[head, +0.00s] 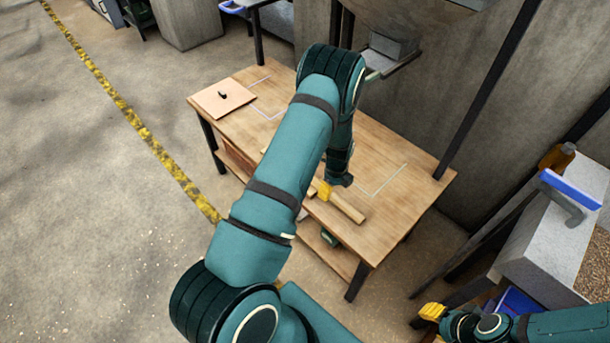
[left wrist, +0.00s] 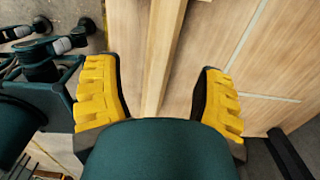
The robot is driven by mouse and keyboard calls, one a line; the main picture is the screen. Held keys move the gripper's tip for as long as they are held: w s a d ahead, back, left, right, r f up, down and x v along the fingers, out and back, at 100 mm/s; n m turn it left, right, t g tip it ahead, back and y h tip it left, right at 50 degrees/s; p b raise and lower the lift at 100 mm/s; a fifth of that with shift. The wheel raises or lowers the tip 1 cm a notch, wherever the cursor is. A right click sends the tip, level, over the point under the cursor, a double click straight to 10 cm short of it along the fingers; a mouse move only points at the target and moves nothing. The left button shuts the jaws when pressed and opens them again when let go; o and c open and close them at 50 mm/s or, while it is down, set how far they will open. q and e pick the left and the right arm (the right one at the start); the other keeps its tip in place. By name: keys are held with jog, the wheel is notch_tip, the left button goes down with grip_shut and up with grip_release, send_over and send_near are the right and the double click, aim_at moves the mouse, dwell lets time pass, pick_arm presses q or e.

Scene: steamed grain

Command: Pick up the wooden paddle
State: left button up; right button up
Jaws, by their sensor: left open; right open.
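The wooden paddle (head: 347,207) lies near the front edge of the wooden table (head: 395,185), partly hidden by my left arm in the head view. In the left wrist view a long, narrow part of the paddle (left wrist: 164,45) runs up between the yellow fingers. My left gripper (head: 322,190) is over the paddle, open, with a finger on each side of it; in the left wrist view (left wrist: 160,90) there are gaps between the fingers and the wood. My right gripper (head: 434,312) is low at the right, away from the table, and is open.
A square board (head: 222,99) with a small dark item lies at the table's far left. A grey bin of grain (head: 545,245) with a blue-handled tool (head: 568,192) stands at the right. A hopper hangs behind the table. A yellow line (head: 130,120) marks open floor at left.

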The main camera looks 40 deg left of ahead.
aim_at(333, 195)
pick_arm(q)
notch_tip(333, 195, down, 5)
jog(key=shift+d+r+b, duration=0.1)
jog(key=shift+b, duration=0.4)
grip_shut()
